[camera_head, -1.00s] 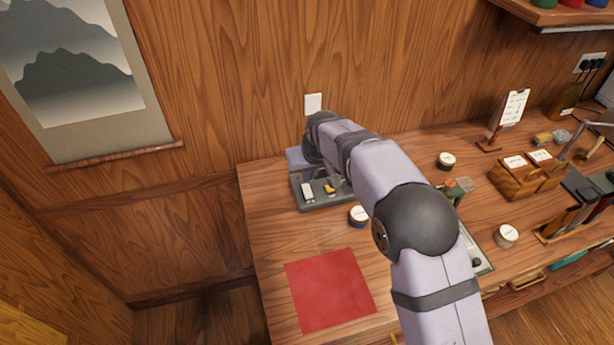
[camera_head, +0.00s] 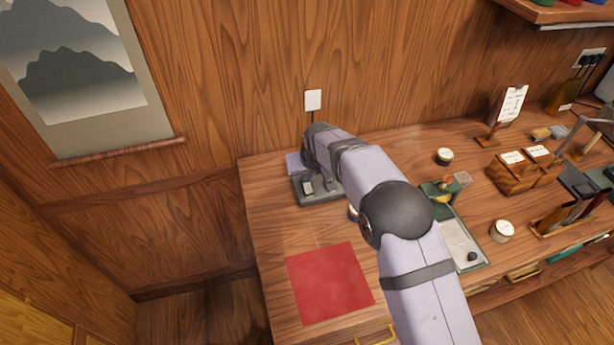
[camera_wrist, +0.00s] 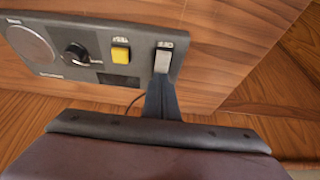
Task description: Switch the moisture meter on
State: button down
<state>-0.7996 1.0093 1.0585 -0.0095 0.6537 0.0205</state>
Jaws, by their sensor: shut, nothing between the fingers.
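The moisture meter is a grey box (camera_head: 320,199) at the back left of the table, mostly behind my arm. In the wrist view its panel (camera_wrist: 90,27) shows a round plate (camera_wrist: 30,42), a black knob (camera_wrist: 76,54), a yellow button (camera_wrist: 120,54), a pale grey rocker switch (camera_wrist: 163,60) and a small dark display (camera_wrist: 118,79). My gripper (camera_wrist: 161,84) is shut and empty, its dark fingertips at the near end of the rocker switch. Whether they touch it, and which way the switch is tipped, I cannot tell.
A red cloth (camera_head: 328,284) lies in front on the table (camera_head: 262,225). A labelled round tin (camera_head: 444,156), wooden box (camera_head: 525,172) and scale-like tray (camera_head: 460,243) stand to the right. A white wall plate (camera_head: 313,100) is behind the meter.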

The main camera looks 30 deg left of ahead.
aim_at(309, 191)
jog(key=shift+f, duration=0.3)
jog(key=shift+s+d, duration=0.6)
dwell(0.3)
jog(key=v, duration=0.1)
jog(key=p+v, duration=0.1)
jog(key=v, duration=0.1)
jog(key=p+v, duration=0.1)
jog(key=shift+w+a+r, duration=0.25)
jog(key=shift+a+r, duration=0.05)
jog(key=shift+s+d+r+b, duration=0.15)
jog(key=shift+r+b, duration=0.15)
jog(key=shift+b, duration=0.15)
jog(key=b+v, duration=0.3)
jog(key=v, duration=0.6)
jog(key=shift+b, duration=0.3)
